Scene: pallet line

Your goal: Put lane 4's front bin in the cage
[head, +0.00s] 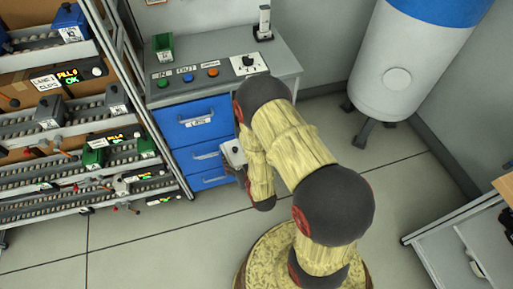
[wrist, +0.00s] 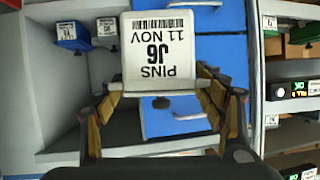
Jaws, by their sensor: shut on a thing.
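My gripper (wrist: 160,92) is shut on a bin (wrist: 158,50) with a white label reading PINS, 11 NOV, J6, upside down in the wrist view. Its yellow-padded fingers are on either side of the bin. In the head view the held bin (head: 233,152) is a small pale shape in front of the blue drawers, partly hidden by my arm. The lane rack (head: 165,163) stands at the left with grey, green and blue bins on its roller lanes. I cannot tell which lane is lane 4. I cannot make out the cage for certain.
The grey bench (head: 180,92) holds buttons, a green bin (head: 162,44) and a small stand (head: 263,24). Blue drawers (head: 200,124) are below. A white tank (head: 408,60) stands at the back right and a grey cart (head: 440,238) at the lower right. The floor between is clear.

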